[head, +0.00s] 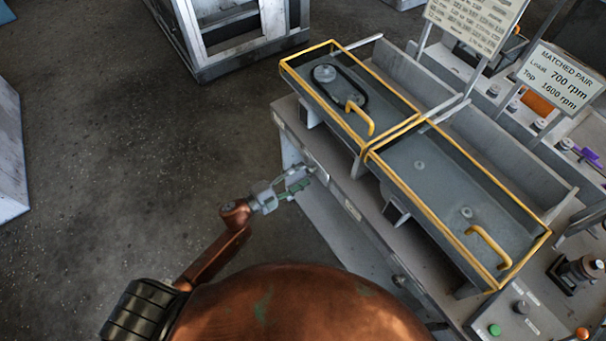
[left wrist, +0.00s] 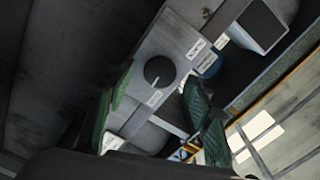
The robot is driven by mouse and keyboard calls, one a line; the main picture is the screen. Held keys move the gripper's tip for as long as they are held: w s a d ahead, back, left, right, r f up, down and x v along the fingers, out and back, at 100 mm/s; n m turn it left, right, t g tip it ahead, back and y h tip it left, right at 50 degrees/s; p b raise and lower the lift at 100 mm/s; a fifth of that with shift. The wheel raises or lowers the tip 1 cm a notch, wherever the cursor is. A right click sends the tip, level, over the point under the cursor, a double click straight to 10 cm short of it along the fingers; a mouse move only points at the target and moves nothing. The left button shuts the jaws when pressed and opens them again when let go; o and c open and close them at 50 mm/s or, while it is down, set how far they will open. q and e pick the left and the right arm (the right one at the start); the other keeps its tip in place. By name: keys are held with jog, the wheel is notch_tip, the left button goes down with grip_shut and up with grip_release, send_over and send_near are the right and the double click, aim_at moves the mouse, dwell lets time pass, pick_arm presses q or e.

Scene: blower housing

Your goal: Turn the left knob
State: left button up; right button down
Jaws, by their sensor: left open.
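A dark round knob (left wrist: 159,72) with a pale pointer mark stands on a light grey panel in the left wrist view. It shows between the two green-padded fingers of my left gripper (left wrist: 162,108), beyond their tips and apart from them. The fingers are spread and hold nothing. In the head view my left gripper (head: 296,184) is at the front face of the grey bench (head: 352,207), near its left end. That knob is not clear there, as the gripper is close in front of that part. A second small knob (head: 399,281) sits further right on the front face. My right gripper is out of view.
Two yellow-edged covers with yellow handles (head: 360,118) (head: 490,247) lie on top of the bench. A belt and pulleys (head: 340,82) show under the left one. Signs (head: 560,78) stand behind. A green button (head: 494,330) is at lower right.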

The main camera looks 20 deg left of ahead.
pick_arm(q)
jog(key=v, duration=1)
jog(key=shift+s+a, duration=0.25)
jog(key=shift+f, duration=0.1)
